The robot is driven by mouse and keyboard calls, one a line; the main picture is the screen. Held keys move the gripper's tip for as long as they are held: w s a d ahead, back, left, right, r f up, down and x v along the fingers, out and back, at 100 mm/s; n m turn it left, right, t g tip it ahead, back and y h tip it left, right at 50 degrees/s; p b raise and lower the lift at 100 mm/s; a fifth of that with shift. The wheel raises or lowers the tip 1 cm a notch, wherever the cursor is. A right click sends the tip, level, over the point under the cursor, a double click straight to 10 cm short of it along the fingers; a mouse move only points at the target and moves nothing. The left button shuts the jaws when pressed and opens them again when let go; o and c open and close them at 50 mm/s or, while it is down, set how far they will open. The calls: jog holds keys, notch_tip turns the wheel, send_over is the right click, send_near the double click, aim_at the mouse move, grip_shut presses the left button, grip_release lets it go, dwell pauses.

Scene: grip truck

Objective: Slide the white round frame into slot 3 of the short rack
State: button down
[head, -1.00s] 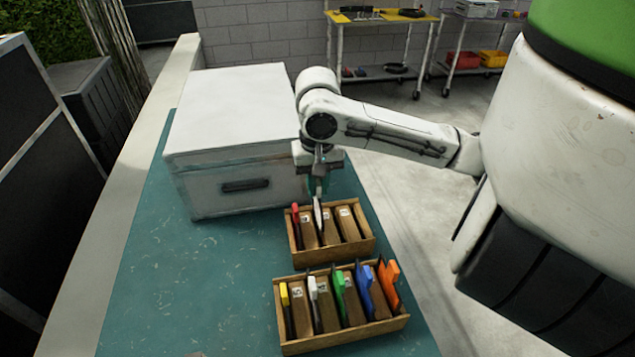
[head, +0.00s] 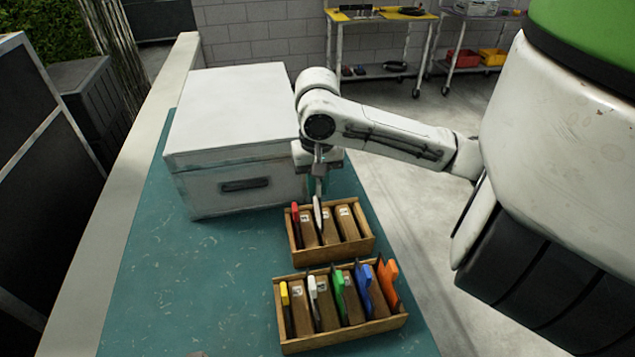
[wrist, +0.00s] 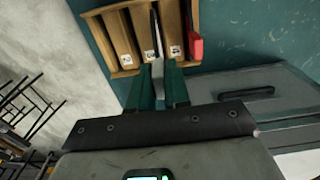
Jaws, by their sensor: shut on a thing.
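My gripper (head: 318,190) is shut on the white tab of a frame (head: 317,212), above the short rack (head: 350,254) farther back on the bench. In the wrist view the white tab (wrist: 158,78) sits between my two teal fingers (wrist: 158,90). The frame's dark plate (wrist: 154,28) reaches in between two wooden dividers of the short rack. It is in the gap beside the one with the red frame (head: 295,215). How deep it sits is hidden. The number labels are too small to read.
A longer rack (head: 345,342) in front holds yellow, white, green, blue and orange frames, another white one (head: 313,288) among them. A big white case (head: 235,150) stands close behind and left of the short rack. The teal bench is clear at the left.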

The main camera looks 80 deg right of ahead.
aim_at(317, 205)
jog(key=shift+f, duration=0.35)
dwell(0.3)
jog(key=shift+f+b, duration=0.3)
jog(key=shift+b, duration=0.05)
jog(key=shift+f+b, duration=2)
jog(key=shift+f, duration=0.65)
jog(key=c, duration=1)
grip_release()
notch_tip(317, 205, up, 11)
jog(key=shift+f+p, duration=0.1)
jog(key=shift+p, duration=0.65)
jog(key=shift+s, duration=0.1)
